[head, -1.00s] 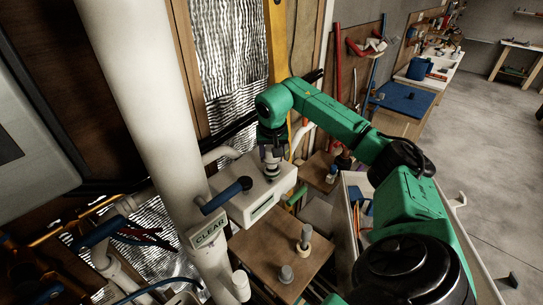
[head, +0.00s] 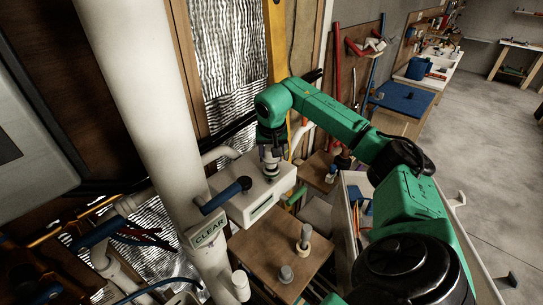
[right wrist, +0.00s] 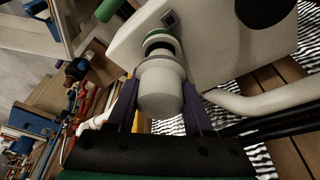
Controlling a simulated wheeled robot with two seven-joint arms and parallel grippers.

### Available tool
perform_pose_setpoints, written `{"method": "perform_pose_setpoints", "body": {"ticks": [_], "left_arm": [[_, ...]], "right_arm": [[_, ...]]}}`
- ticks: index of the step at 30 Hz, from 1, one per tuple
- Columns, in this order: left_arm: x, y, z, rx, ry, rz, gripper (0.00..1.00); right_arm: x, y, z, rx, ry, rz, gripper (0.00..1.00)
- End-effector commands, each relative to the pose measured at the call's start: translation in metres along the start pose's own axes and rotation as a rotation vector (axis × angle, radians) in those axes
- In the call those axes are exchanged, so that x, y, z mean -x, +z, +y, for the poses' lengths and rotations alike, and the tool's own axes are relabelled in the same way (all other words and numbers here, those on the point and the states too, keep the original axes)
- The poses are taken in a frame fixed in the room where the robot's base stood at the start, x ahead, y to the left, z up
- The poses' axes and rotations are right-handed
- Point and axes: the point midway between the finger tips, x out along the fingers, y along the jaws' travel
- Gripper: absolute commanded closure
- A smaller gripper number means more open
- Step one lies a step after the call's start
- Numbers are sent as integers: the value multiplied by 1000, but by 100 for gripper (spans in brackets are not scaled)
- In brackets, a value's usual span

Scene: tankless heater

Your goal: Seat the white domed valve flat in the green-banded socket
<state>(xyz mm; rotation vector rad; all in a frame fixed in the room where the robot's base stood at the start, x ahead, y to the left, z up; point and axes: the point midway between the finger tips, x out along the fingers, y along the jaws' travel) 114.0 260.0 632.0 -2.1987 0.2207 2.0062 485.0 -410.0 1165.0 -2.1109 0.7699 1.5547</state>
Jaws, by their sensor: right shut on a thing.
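The white domed valve (right wrist: 160,92) is a pale, rounded cylinder between the fingers of my right gripper (right wrist: 158,112) in the right wrist view. The gripper is shut on it. Just beyond the valve is the green-banded socket (right wrist: 163,36) on the white box (right wrist: 212,50). A dark gap shows inside the green band around the valve's narrower end. I cannot tell whether the valve touches the socket floor. In the head view my right gripper (head: 271,166) points down over the white box (head: 240,207), and hides most of the valve and socket. My left gripper is not in view.
A blue-ended handle (head: 231,190) lies across the box's left side, near a thick white pipe (head: 140,90). A wooden board (head: 262,258) with grey cylindrical parts (head: 305,236) is in front of the box. A white pipe (right wrist: 265,100) runs beside the gripper.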

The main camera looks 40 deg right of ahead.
Motion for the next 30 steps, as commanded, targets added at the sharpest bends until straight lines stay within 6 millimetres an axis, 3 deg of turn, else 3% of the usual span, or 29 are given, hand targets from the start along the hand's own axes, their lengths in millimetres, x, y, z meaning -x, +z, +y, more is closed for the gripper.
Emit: {"method": "perform_pose_setpoints", "body": {"ticks": [30], "left_arm": [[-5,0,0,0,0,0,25]], "right_arm": [[-10,3,0,0,1,-1,100]]}}
